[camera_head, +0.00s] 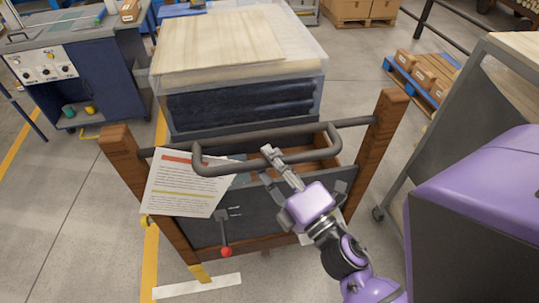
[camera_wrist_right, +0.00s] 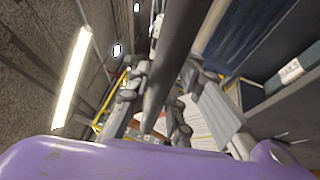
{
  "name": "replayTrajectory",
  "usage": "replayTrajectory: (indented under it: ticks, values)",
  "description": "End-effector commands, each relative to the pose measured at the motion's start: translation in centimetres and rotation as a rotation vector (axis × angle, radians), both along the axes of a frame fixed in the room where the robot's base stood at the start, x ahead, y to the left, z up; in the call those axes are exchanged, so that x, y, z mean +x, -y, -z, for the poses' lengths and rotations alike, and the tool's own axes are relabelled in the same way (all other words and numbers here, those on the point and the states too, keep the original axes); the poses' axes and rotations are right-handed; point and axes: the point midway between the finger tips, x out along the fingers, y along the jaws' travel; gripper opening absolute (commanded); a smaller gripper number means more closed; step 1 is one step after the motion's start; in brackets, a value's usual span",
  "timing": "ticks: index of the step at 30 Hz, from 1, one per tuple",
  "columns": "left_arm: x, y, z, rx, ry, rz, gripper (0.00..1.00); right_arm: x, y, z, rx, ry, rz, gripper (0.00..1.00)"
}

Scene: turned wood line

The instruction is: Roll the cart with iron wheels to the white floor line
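A cart with brown wooden posts and a dark grey front panel (camera_head: 262,222) stands in front of me. A grey bent handle bar (camera_head: 228,166) runs along its top, and the bar also crosses the wrist view (camera_wrist_right: 181,48). No iron wheels of it show clearly. My right gripper (camera_head: 273,157) is at the handle's right part, with its fingers on either side of the bar in the right wrist view (camera_wrist_right: 150,118). Whether they clamp it is unclear. A white floor line (camera_head: 198,287) lies in front of the cart, at its lower left. My left gripper is not in view.
A printed sheet (camera_head: 188,187) and a red-knobbed lever (camera_head: 225,236) are on the cart's front. A plastic-wrapped load topped with boards (camera_head: 220,42) stands behind it. A blue control bench (camera_head: 75,70) is at left, a grey frame (camera_head: 425,120) at right. Floor at lower left is clear.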

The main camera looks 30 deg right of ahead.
Motion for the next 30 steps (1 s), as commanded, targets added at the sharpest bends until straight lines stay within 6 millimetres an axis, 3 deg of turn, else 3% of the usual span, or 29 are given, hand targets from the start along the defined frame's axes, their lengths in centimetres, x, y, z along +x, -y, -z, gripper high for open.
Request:
replayTrajectory:
  ticks: [3, 14, 24, 30]
  values:
    - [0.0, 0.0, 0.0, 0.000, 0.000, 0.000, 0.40, 0.0, 0.0, 0.0, -0.002, 0.000, 0.000, 0.37]
    - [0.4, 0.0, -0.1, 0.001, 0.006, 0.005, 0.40, -0.5, 0.1, 0.2, -0.003, -0.003, 0.002, 0.37]
    - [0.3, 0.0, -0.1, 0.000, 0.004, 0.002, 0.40, -5.8, 0.6, 1.2, -0.002, -0.006, 0.003, 0.37]
    - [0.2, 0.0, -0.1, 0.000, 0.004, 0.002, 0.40, -7.3, 0.7, 1.4, -0.004, -0.003, 0.002, 0.37]
